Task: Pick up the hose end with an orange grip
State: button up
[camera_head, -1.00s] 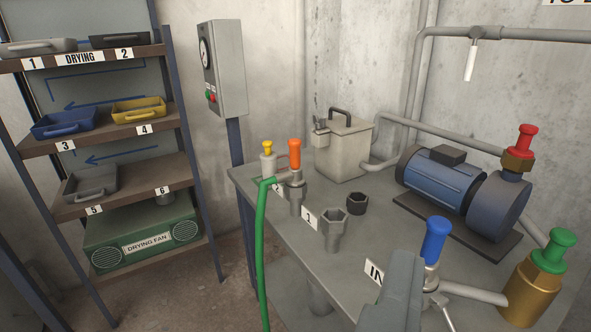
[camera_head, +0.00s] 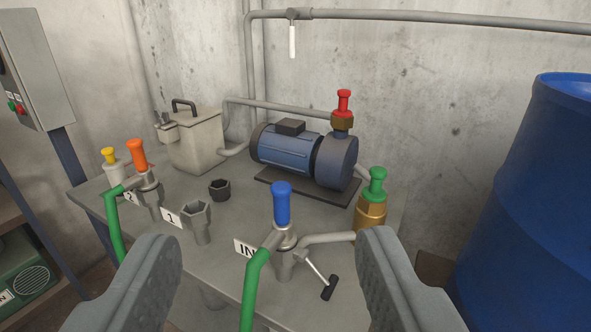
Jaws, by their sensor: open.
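The hose end with an orange grip (camera_head: 137,155) sits upright in the socket labelled 2, at the left of the grey bench. A green hose (camera_head: 114,225) bends down from it over the bench's front edge. My gripper (camera_head: 265,285) is open and empty in the foreground, its two grey fingers wide apart. The orange grip is beyond and to the left of the left finger, not touching it. A hose end with a blue grip (camera_head: 282,203) stands at the IN port, seen between my fingers.
An empty socket labelled 1 (camera_head: 196,218) and a black ring (camera_head: 219,189) are on the bench (camera_head: 240,210). Red (camera_head: 344,103), green (camera_head: 376,182) and yellow (camera_head: 108,155) grips stand around it. A pump (camera_head: 300,152) is behind; a blue barrel (camera_head: 525,200) is at right.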

aim_at(144, 180)
jog(key=k+l, duration=0.8)
jog(key=j+z, duration=0.35)
jog(key=j, duration=0.2)
jog(key=j+z, duration=0.35)
jog(key=j, duration=0.2)
jog(key=j+z, duration=0.35)
jog(key=j, duration=0.2)
jog(key=i+j+u, duration=0.35)
jog(key=j, duration=0.3)
jog(key=i+j+u, duration=0.3)
jog(key=i+j, duration=0.2)
jog(key=i, duration=0.15)
